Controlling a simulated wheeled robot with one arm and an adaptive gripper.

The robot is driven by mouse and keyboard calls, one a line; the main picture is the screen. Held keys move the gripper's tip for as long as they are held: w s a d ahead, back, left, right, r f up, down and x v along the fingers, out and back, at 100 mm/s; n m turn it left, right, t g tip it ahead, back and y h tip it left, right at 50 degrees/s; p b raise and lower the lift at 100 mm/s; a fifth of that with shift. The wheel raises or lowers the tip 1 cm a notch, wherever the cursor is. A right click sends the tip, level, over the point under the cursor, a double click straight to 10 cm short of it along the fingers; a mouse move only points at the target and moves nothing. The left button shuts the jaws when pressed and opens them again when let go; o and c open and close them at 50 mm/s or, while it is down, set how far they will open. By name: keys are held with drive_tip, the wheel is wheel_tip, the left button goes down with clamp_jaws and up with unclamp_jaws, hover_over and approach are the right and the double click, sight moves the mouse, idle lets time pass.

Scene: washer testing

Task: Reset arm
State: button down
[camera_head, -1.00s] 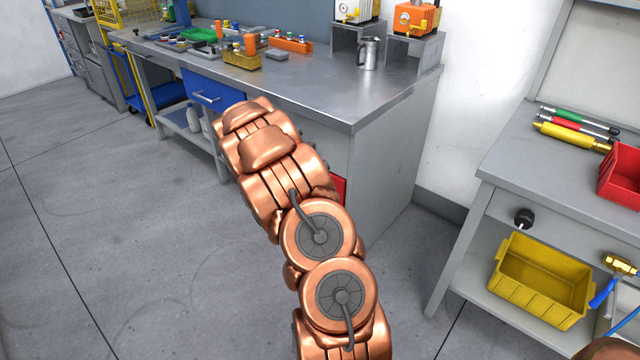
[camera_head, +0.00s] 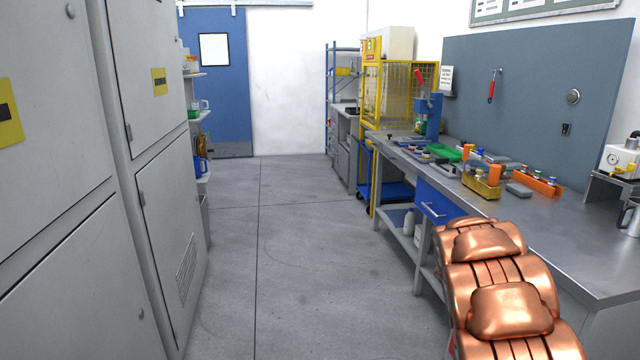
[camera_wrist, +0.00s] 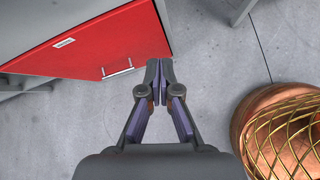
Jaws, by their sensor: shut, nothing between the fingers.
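My gripper (camera_wrist: 158,80) shows in the wrist view with its two fingertips together, shut and empty. It hangs over the grey floor, just right of a red drawer (camera_wrist: 80,45) with a silver handle (camera_wrist: 118,71). I cannot tell whether the fingertips touch anything; no contact shows. In the head view my copper arm rises at the lower right, in front of the workbench (camera_head: 590,265). My gripper is hidden in that view.
Tall grey cabinets (camera_head: 160,190) line the left side. The floor (camera_head: 260,220) between them and the bench is clear. A blue door (camera_head: 217,85) stands at the back. On the bench are a yellow bin (camera_head: 483,187), an orange tray (camera_head: 537,182) and a blue press (camera_head: 430,115).

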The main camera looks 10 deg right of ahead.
drive_tip(key=s+a+r+m+g+y, duration=0.1)
drive_tip(key=s+a+r+m+y, duration=0.3)
drive_tip(key=s+a, duration=0.75)
drive_tip(key=s+a+r+m+y, duration=0.2)
drive_tip(key=s+a+m, duration=0.45)
drive_tip(key=a, duration=0.85)
drive_tip(key=s+a+r+m+g+y, duration=0.1)
drive_tip(key=s+a+r+m+y, duration=0.25)
drive_tip(key=s+a, duration=0.9)
wheel_tip(320, 180, up, 16)
drive_tip(key=w+a+t+p, duration=0.1)
drive_tip(key=w+p, duration=0.1)
drive_tip(key=p, duration=1.3)
drive_tip(key=shift+w+a+h, duration=0.25)
drive_tip(key=shift+w+h, duration=0.1)
